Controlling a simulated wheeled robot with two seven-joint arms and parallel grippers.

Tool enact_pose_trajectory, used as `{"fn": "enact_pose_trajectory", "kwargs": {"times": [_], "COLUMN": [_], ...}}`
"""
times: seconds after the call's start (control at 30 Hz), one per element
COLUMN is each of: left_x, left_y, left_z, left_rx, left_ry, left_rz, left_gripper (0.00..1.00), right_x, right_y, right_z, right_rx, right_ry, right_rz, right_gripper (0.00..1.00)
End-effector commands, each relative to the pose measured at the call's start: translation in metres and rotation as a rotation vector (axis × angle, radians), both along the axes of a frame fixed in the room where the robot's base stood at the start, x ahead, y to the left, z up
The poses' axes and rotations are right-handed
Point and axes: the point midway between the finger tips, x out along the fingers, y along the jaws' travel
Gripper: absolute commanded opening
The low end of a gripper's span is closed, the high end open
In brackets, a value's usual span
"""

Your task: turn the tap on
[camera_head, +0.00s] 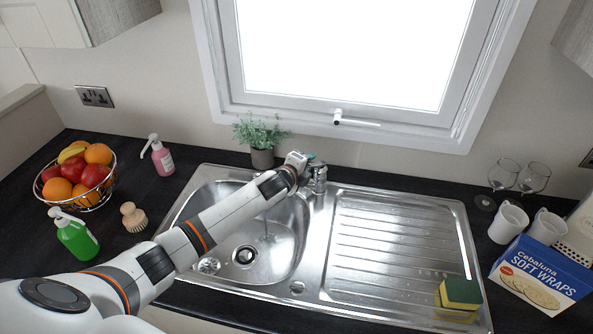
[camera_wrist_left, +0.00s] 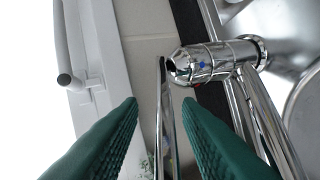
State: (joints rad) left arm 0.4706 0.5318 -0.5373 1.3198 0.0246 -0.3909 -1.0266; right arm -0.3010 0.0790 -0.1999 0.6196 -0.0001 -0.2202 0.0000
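The chrome tap (camera_head: 319,178) stands at the back of the sink (camera_head: 330,240), between basin and drainer. My left gripper (camera_head: 309,160) is at the tap's top, reaching across the basin. In the left wrist view the tap body (camera_wrist_left: 210,62), with a small blue and red mark, lies just beyond the right finger. The green fingers (camera_wrist_left: 160,115) are apart, and a thin chrome bar (camera_wrist_left: 164,125), seemingly the tap lever, runs between them; I see no clear contact. A pale streak shows in the basin; I cannot tell whether it is water or reflection. My right gripper is out of view.
A potted plant (camera_head: 262,145) stands close behind the gripper, below the window (camera_head: 340,50) with its handle. A fruit basket (camera_head: 80,183), soap bottles and brush are on the left. A sponge (camera_head: 461,293), mugs, glasses and wraps box (camera_head: 540,275) are on the right. The drainer's middle is clear.

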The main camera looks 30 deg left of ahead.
Motion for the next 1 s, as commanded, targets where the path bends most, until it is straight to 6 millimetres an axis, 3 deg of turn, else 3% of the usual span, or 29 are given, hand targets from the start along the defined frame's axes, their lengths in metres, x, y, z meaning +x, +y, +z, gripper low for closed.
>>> {"fn": "enact_pose_trajectory", "kwargs": {"times": [0.6, 1.0], "left_x": [-0.093, -0.104], "left_y": [0.006, 0.006], "left_z": [0.032, 0.037], "left_rx": [0.004, 0.002], "left_ry": [0.000, 0.000], "left_rz": [-0.001, -0.001], "left_gripper": [0.31, 0.31], "right_x": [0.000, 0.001], "right_y": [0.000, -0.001], "right_z": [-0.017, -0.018], "right_rx": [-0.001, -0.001], "right_ry": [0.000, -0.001], "right_rz": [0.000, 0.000], "right_gripper": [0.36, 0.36]}}
